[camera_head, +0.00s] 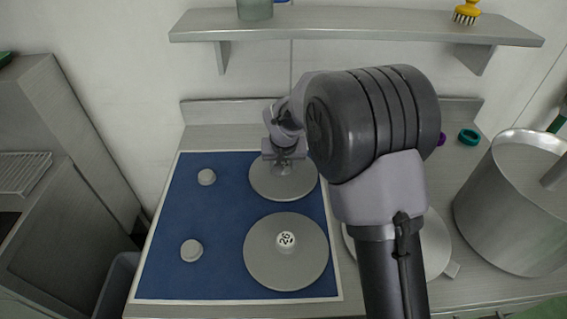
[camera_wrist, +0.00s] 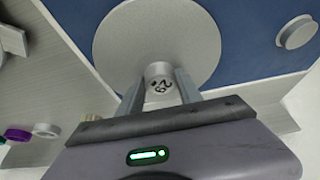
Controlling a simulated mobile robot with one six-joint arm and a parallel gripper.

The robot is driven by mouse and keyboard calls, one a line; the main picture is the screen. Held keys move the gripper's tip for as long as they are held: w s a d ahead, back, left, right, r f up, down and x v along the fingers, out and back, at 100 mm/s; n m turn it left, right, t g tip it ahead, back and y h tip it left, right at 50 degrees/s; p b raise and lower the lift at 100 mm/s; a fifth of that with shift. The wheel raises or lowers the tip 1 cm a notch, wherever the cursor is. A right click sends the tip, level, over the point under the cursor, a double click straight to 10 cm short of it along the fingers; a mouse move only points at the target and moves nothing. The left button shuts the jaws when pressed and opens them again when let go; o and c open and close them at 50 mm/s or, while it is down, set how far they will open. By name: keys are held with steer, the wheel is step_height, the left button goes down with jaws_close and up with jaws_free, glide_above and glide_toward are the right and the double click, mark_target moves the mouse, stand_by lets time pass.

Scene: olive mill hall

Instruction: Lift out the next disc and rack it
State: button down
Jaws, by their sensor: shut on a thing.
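A grey disc (camera_head: 266,187) with a knob is at the far right of the blue mat (camera_head: 215,220). My gripper (camera_head: 284,158) is over it. In the wrist view, the two fingers of my gripper (camera_wrist: 160,90) are closed on the sides of the knob (camera_wrist: 159,72), which bears a dark marking, and the disc (camera_wrist: 150,35) spreads out below. I cannot tell whether the disc touches the mat or hangs just above it. A second grey disc (camera_head: 265,268), with a knob marked 26, lies flat at the near right of the mat. No rack is clearly identifiable.
Two small grey round pieces (camera_head: 206,177) (camera_head: 191,250) stand on the mat's left half. A large steel pot (camera_head: 500,225) stands at right. A pale round item (camera_head: 436,245) is partly hidden behind my arm. A teal ring (camera_head: 468,136) lies behind. A wall shelf (camera_head: 350,27) overhangs the back.

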steer(key=shift+f, duration=0.2)
steer(key=c, duration=0.7)
jaws_free()
steer(key=p+v, duration=0.5)
steer(key=v, duration=1.2)
steer(key=shift+r, duration=0.3)
steer(key=shift+s, duration=0.1)
steer(key=s+d+r+m, duration=0.2)
steer(key=s+d+r, duration=0.45)
steer(key=s, duration=0.95)
steer(key=s+d+m+y, duration=0.1)
steer(key=s, duration=0.5)
steer(key=s+d+m+t+y, duration=0.1)
steer(key=s, duration=0.4)
steer(key=shift+s+b, duration=0.3)
steer(key=shift+b, duration=0.05)
